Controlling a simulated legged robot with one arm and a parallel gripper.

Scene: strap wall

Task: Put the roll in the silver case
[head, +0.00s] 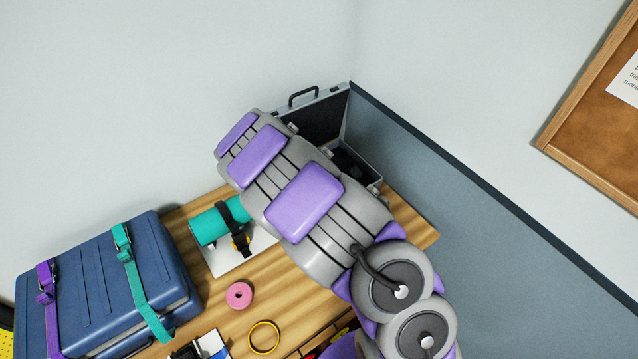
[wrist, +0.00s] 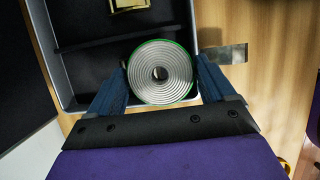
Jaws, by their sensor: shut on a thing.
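The silver case (head: 371,171) stands open at the back corner of the table, its dark lid raised, partly hidden by my arm. In the wrist view its silver rim (wrist: 66,90) and dark interior show at the upper left. My gripper (wrist: 160,76) is shut on a round roll (wrist: 160,72), a pale grey spiral with a green outer edge, its end facing the camera. A blue finger is on each side of it. The roll overlaps the case's near edge in this view; I cannot tell its height. My gripper and the roll are hidden in the head view.
A blue suitcase (head: 95,285) with purple and teal straps is at the left. Walls close behind the case.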

